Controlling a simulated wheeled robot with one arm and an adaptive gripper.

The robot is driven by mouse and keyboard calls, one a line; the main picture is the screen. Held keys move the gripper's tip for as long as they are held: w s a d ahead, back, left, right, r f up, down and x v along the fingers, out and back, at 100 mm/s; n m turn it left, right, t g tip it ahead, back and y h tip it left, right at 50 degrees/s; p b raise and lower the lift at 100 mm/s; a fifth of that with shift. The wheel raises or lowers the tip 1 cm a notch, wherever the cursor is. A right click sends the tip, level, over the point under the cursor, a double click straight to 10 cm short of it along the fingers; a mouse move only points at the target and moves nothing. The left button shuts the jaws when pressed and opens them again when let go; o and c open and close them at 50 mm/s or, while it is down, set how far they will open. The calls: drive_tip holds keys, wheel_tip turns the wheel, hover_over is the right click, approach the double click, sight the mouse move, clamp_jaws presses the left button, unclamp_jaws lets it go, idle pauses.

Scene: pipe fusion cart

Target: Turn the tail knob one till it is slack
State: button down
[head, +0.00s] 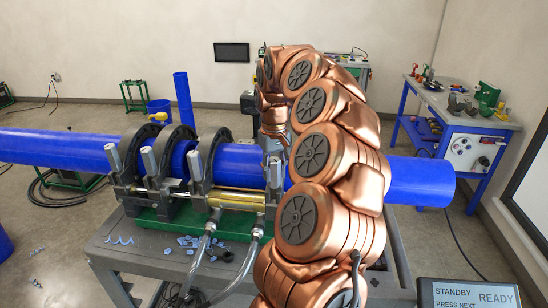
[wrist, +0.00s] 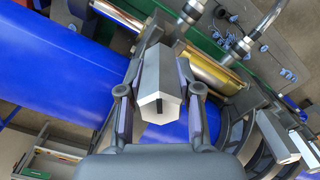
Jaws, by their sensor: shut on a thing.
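A silver knob (wrist: 158,75) with a faceted body and a dark slot in its end face fills the middle of the wrist view. My gripper (wrist: 159,100) is shut on it, with one dark finger on each side. In the head view a silver knob (head: 273,172) shows beside my arm, on the right part of the clamp machine. My fingers are mostly hidden there behind the copper arm links. I cannot tell from the frames how tight the knob is.
Other silver knobs (head: 193,160) stand along the black clamp rings (head: 216,146) to the left. A long blue pipe (head: 60,147) runs through the clamps. Hoses (head: 207,245) and blue shavings lie on the grey cart (head: 130,250). A screen (head: 468,293) reads STANDBY and READY.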

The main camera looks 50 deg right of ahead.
drive_tip(key=shift+n+p, duration=0.3)
drive_tip(key=shift+n, duration=0.8)
drive_tip(key=shift+r, duration=0.1)
drive_tip(key=shift+n+p, duration=0.5)
drive_tip(key=shift+n, duration=0.9)
